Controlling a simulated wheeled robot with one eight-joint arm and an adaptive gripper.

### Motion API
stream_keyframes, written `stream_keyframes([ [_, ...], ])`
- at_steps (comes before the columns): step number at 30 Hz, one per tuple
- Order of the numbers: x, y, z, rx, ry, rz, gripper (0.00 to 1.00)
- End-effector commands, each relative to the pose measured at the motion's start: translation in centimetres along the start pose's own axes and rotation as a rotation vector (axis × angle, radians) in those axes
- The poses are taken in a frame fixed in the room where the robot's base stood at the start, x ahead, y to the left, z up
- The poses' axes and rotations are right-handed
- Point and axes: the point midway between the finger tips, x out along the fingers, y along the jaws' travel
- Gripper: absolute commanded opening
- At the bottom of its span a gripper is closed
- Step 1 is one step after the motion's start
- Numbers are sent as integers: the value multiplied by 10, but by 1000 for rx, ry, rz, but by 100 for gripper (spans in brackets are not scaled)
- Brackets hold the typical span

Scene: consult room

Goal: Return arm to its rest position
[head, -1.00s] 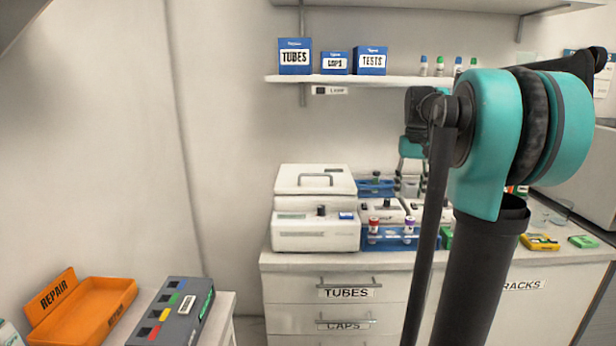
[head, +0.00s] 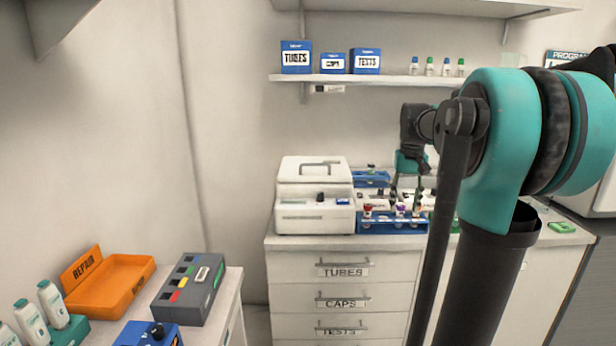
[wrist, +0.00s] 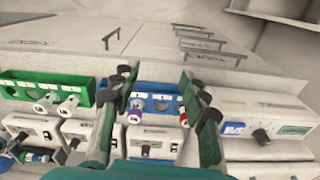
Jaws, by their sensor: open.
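My arm reaches from the right of the head view over the counter. My gripper (head: 406,192) points down at the front blue tube rack (head: 380,228), which holds tubes with coloured caps. In the wrist view my gripper (wrist: 158,82) is open, its two fingers spread wide with nothing held between them. Beyond and between the fingers lies the blue rack (wrist: 160,88), with a purple-ringed tube (wrist: 136,106) and a red-capped tube (wrist: 183,114). Whether a finger touches the rack or a tube I cannot tell.
A white lidded machine (head: 315,195) stands left of the rack. A green rack (wrist: 45,90) with tubes is on its other side. A shelf (head: 390,78) with boxes and bottles hangs above. An orange repair tray (head: 125,285) and a grey block (head: 190,288) sit lower left.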

Motion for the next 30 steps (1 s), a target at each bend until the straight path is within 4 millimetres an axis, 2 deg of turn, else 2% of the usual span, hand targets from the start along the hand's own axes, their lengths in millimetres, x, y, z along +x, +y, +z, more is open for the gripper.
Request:
stream_keyframes([
  [7, 46, -18, 32, -23, 58, 0, 45],
  [11, 81, -29, 59, -39, 102, -2, 45],
  [14, 118, -41, 92, -57, 150, -5, 45],
  [18, 175, -55, 152, -83, 227, -14, 45],
  [21, 205, -60, 189, -98, 272, -20, 45],
  [25, 229, -63, 220, -110, 310, -27, 45],
  [30, 238, -64, 232, -114, 325, -30, 45],
])
